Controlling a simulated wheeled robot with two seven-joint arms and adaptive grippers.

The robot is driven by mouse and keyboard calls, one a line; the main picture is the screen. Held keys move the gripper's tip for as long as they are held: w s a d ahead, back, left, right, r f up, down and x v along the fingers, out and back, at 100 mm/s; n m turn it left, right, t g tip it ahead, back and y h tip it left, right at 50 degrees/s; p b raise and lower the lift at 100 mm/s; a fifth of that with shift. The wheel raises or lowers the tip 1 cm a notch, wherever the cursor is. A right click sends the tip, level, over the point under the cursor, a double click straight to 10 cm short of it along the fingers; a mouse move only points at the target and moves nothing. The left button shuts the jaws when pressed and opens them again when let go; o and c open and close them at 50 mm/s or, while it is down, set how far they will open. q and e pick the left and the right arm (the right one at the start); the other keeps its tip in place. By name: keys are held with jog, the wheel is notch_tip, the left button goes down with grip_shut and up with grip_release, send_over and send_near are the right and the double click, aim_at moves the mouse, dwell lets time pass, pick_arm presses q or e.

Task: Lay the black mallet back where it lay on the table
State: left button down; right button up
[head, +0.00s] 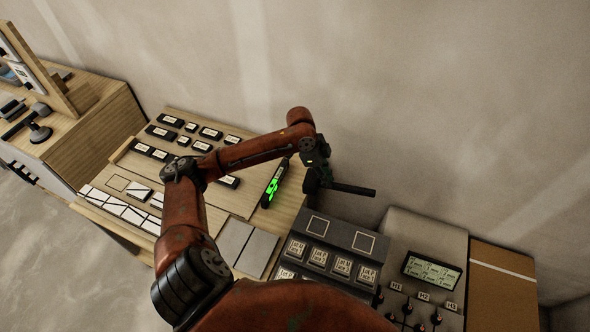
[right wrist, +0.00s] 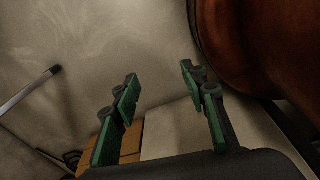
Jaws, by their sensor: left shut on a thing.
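My left gripper (head: 316,168) is shut on the black mallet (head: 355,189) and holds it near the wall, by the table's right end. One dark bar of the mallet sticks out to the right; the gripper hides much of the rest, and I cannot tell the exact height. The wooden table (head: 215,192) lies to the left and below. My right gripper (right wrist: 160,80) shows in the right wrist view with its green-padded fingers apart and nothing between them. It does not show in the head view.
A black level with a green display (head: 274,184) lies beside the left gripper. Several labelled dark blocks and white tiles (head: 128,212) lie on the table. A dark labelled box (head: 350,235), a grey console (head: 432,270) and a cardboard box (head: 502,285) stand to the right.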

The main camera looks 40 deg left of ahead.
aim_at(316, 175)
pick_arm(q)
jog(key=a+f+m+g, duration=0.1)
jog(key=m, duration=0.1)
jog(key=a+f+m, duration=0.1)
jog(key=a+m, duration=0.1)
jog(key=a+f+m+g, duration=0.1)
jog(key=a+m, duration=0.1)
jog(key=shift+w+a+m+g+b, duration=0.15)
jog(key=shift+w+m+g+b, duration=0.15)
jog(key=shift+w+m+b, duration=0.1)
jog(key=s+a+f+m+g+y+b, duration=0.1)
jog(key=a+f+m+g+y, duration=0.2)
jog(key=a+m, duration=0.75)
jog(key=shift+s+d+f+m+b, duration=0.1)
jog(key=shift+d+f+m+b, duration=0.2)
jog(key=shift+f+b, duration=0.95)
jog(key=shift+d+f+m+b, duration=0.15)
jog(key=shift+f+m+b, duration=0.25)
jog(key=shift+f+b, duration=0.85)
jog(key=shift+s+d+f+m+b, duration=0.1)
jog(key=shift+d+f+m+b, duration=0.2)
jog(key=shift+f+b, duration=0.95)
pick_arm(e)
jog(key=s+f, duration=0.3)
jog(key=f, duration=0.5)
jog(key=shift+f+p, duration=0.3)
jog(key=shift+f, duration=0.1)
